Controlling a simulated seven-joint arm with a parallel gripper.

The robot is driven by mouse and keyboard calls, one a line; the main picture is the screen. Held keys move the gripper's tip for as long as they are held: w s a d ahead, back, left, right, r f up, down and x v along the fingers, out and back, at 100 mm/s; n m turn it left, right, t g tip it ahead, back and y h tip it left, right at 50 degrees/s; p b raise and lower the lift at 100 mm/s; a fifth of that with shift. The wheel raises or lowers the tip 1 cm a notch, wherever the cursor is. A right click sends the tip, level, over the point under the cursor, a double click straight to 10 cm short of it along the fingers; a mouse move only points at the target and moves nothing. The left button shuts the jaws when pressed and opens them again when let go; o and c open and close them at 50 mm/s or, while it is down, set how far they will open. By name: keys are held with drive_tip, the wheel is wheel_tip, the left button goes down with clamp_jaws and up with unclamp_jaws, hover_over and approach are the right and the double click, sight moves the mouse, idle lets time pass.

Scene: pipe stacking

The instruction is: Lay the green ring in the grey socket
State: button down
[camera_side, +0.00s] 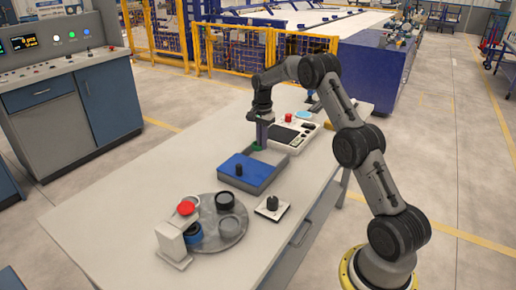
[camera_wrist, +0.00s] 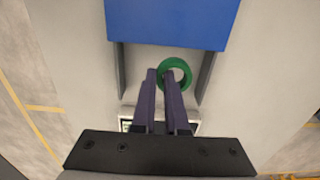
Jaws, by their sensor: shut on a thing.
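The green ring (camera_wrist: 184,67) is at my gripper (camera_wrist: 163,77) in the wrist view, with one finger passing into its opening and the other outside its left wall. The fingers are shut on that wall. In the side view the green ring (camera_side: 257,148) shows small below my gripper (camera_side: 262,145), at the far end of the blue-lidded tray. A grey cup-like socket (camera_side: 229,227) sits on the round grey plate (camera_side: 211,236) nearer the camera, well apart from my gripper. It looks empty, but its inside is small.
The tray has a blue lid (camera_side: 243,167) with a black knob. A black cup (camera_side: 225,201) and a blue one (camera_side: 194,234) share the plate. A white post (camera_side: 174,242) with a red top overhangs its left side. A knobbed white block (camera_side: 272,207) stands right.

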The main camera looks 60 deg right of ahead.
drive_tip(key=s+a+r+m, duration=0.2)
drive_tip(key=s+a+r, duration=0.2)
drive_tip(key=s+a, duration=0.5)
drive_tip(key=s+a+r+n, duration=0.1)
drive_tip(key=s+a+r, duration=0.2)
drive_tip(key=s+a, duration=0.65)
drive_tip(key=s+a+r+n, duration=0.15)
drive_tip(key=s+a, duration=0.45)
drive_tip(key=a, duration=0.6)
hover_over(234, 227)
drive_tip(key=shift+m, duration=0.25)
drive_tip(key=f, duration=0.8)
drive_tip(key=shift+s+f, duration=0.25)
drive_tip(key=shift+w+f, duration=0.15)
drive_tip(key=shift+f, duration=0.75)
drive_tip(key=shift+w+f, duration=0.1)
drive_tip(key=shift+f, duration=0.8)
drive_tip(key=shift+f, duration=0.2)
